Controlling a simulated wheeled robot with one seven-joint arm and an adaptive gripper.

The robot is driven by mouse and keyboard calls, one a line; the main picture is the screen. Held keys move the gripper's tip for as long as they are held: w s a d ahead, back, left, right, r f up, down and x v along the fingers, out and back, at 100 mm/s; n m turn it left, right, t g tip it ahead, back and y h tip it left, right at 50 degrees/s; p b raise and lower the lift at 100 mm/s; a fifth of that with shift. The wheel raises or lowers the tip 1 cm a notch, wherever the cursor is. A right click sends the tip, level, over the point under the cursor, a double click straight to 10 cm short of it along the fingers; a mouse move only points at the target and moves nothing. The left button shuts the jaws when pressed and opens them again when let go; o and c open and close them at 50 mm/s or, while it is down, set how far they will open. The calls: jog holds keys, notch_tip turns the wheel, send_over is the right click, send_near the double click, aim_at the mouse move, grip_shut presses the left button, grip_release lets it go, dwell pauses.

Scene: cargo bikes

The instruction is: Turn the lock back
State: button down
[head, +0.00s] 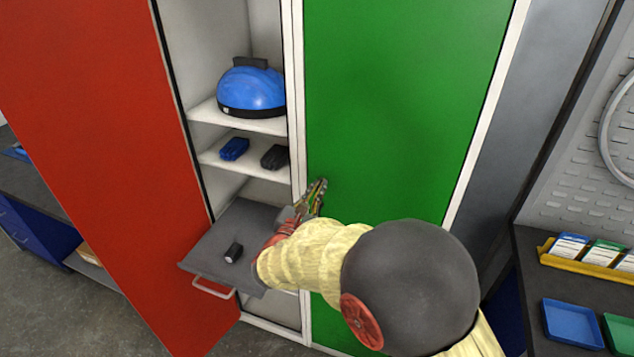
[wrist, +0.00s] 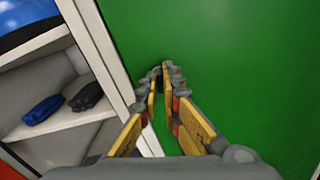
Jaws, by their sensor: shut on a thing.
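The green locker door (head: 400,90) is closed and fills the right of the wrist view (wrist: 245,60). My gripper (head: 318,190) is at the left edge of this door, at about the height of the lower shelf. In the wrist view my gripper (wrist: 160,88) points at the door, its fingers close together at the tips. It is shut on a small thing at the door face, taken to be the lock. The fingers hide the lock, so its turn cannot be seen.
Left of the green door, an open locker with a red door (head: 100,130) holds a blue helmet (head: 251,88), a blue item (head: 234,149) and a black item (head: 275,157). A grey pulled-out tray (head: 215,250) bears a small black object (head: 233,252). A workbench (head: 528,262) stands at right.

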jog(key=shift+n+p, duration=1.25)
jog(key=shift+n, duration=0.25)
jog(key=c, duration=2)
grip_release()
jog(key=v, duration=1.2)
